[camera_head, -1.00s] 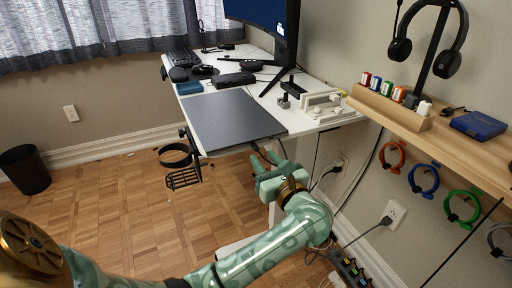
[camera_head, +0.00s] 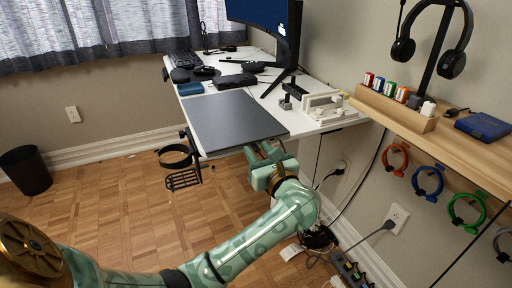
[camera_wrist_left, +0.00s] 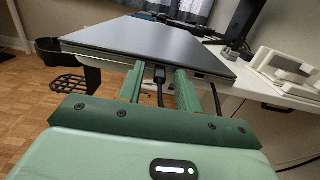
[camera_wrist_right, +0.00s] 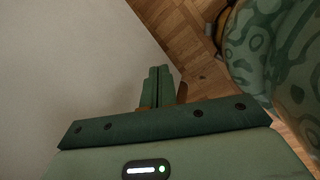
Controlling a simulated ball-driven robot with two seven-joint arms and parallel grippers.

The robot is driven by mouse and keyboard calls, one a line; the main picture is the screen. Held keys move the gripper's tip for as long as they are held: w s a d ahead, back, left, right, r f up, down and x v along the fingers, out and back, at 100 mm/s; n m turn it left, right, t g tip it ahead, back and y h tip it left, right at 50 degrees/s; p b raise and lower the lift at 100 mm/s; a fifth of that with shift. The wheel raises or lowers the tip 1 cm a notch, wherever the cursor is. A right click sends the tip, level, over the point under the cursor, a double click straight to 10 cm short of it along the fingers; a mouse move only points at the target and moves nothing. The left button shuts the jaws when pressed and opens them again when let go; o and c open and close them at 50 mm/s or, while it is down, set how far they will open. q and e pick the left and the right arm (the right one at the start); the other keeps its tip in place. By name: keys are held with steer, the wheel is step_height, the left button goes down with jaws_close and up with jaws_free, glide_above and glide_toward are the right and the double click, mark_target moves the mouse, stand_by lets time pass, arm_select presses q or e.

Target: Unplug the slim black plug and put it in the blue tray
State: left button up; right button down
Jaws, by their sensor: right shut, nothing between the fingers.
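A slim black plug (camera_wrist_left: 159,75) sits in the near edge of the closed grey laptop (camera_wrist_left: 165,38), its cable hanging down. My left gripper (camera_wrist_left: 158,78) is open, with one finger on each side of the plug; contact is not clear. In the head view my left gripper (camera_head: 260,150) is at the laptop's near edge and hides the plug. A flat blue item (camera_head: 482,127) lies on the wooden shelf and a smaller blue one (camera_head: 191,88) on the desk; I cannot tell which is the tray. My right gripper (camera_wrist_right: 160,88) is shut and empty, away from the desk.
The white desk (camera_head: 310,127) holds a monitor, keyboard and white stand. The wooden shelf (camera_head: 455,130) carries a headphone stand (camera_head: 428,50), with coloured cable rings below. Wall outlets and a power strip (camera_head: 350,270) with cables lie at right. Floor left of the desk is mostly clear.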

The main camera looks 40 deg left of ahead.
stand_by(0.6)
arm_select(q)
jaws_close()
steer(key=shift+d, duration=0.1)
steer(key=shift+p+v, duration=0.55)
steer(key=shift+v, duration=2.45)
